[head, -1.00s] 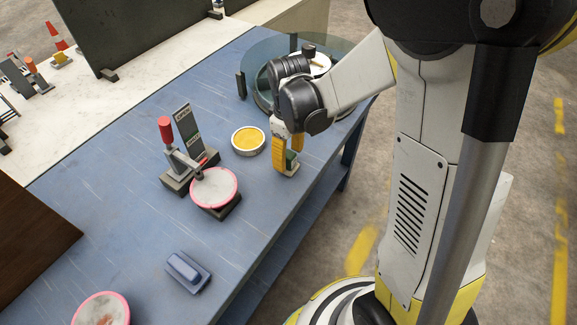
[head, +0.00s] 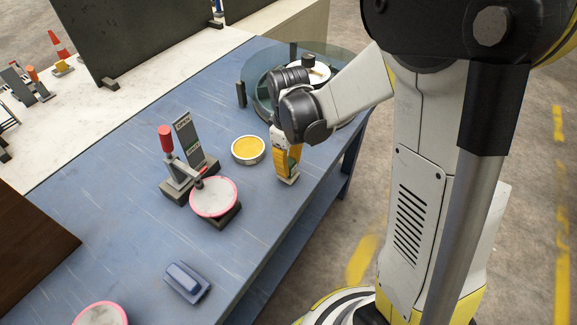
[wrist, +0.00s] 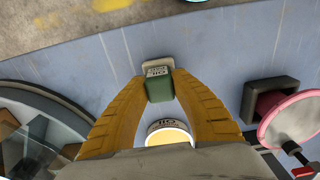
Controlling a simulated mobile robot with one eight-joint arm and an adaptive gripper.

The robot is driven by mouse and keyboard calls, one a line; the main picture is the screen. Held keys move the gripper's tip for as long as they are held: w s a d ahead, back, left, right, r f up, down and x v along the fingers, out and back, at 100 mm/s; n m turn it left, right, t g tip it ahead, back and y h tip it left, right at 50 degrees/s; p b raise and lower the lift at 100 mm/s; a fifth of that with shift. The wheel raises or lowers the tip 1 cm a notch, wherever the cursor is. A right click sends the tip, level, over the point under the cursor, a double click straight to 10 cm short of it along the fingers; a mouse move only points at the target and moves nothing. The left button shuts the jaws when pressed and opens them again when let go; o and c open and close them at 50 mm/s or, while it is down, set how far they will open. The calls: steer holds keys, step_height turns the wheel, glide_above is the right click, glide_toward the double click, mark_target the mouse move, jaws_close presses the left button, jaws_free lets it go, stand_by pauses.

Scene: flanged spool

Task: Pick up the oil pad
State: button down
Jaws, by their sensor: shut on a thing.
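The oil pad is a small block with a green body (wrist: 159,89) and a pale base, with dark lettering, in the wrist view. In the head view its pale base (head: 289,180) shows just below the yellow fingers, near the right edge of the blue table. My gripper (head: 286,163) points down and is shut on the pad. In the wrist view the two yellow fingertips (wrist: 159,83) press on the green body from both sides. I cannot tell whether the base touches the table. A round tin with yellow contents (head: 248,150) stands beside the gripper, to its left.
A toggle clamp with a red handle (head: 166,139) and a pink-rimmed disc (head: 214,196) stand left of the gripper. A round glass-walled station (head: 260,96) is behind it. A blue block (head: 187,281) lies in front. The table between them is clear.

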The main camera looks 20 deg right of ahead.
mark_target(292, 161)
steer(key=r, duration=0.1)
steer(key=r+p, duration=0.1)
steer(key=r, duration=0.1)
steer(key=r+p, duration=0.1)
steer(key=shift+s+d+r, duration=0.15)
steer(key=shift+d, duration=0.2)
steer(key=s+d+r+p, duration=0.3)
steer(key=d+r, duration=0.3)
steer(key=d, duration=0.3)
steer(key=shift+s+d, duration=0.4)
steer(key=shift+s, duration=0.45)
steer(key=c, duration=2.2)
jaws_free()
jaws_close()
